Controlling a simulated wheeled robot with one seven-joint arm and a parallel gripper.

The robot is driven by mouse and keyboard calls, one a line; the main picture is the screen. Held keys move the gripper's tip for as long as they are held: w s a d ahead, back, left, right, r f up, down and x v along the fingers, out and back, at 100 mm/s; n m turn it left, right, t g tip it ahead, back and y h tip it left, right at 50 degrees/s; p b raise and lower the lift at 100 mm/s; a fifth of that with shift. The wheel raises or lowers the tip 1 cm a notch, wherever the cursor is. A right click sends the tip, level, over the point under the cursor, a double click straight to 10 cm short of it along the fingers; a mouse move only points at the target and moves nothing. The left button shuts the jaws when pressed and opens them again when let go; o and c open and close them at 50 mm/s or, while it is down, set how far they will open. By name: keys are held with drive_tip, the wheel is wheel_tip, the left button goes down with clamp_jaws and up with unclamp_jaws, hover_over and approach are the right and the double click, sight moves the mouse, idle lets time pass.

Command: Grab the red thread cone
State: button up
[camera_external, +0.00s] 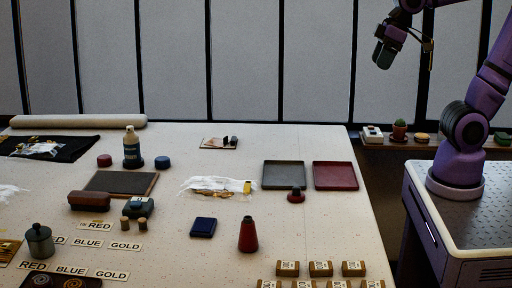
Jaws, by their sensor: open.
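The red thread cone (248,237) stands upright on the pale table, front and centre, with a dark tip. My gripper (384,58) is high at the upper right, in the air, far above and to the right of the cone. It is open and touches nothing. The fingers are small and dark in this view.
A dark blue pad (203,227) lies just left of the cone. A small red knobbed object (296,196) sits behind it, near a grey tray (283,176) and a red tray (336,176). Several small labelled blocks (320,268) stand front right.

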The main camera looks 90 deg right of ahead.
drive_tip(key=w+a+g, duration=0.1)
drive_tip(key=w+a, duration=0.3)
drive_tip(key=w, duration=0.6)
drive_tip(key=m+g, duration=0.2)
drive_tip(key=g, duration=0.1)
hover_over(248, 217)
drive_tip(key=f, duration=2.4)
drive_tip(key=shift+s+d+f, duration=0.1)
drive_tip(key=shift+s+d, duration=0.05)
drive_tip(key=shift+d, duration=0.15)
drive_tip(key=shift+a+f, duration=0.2)
drive_tip(key=shift+f, duration=0.35)
wheel_tip(248, 217, down, 10)
drive_tip(key=shift+a+f, duration=0.15)
drive_tip(key=shift+c, duration=0.2)
drive_tip(key=c, duration=1)
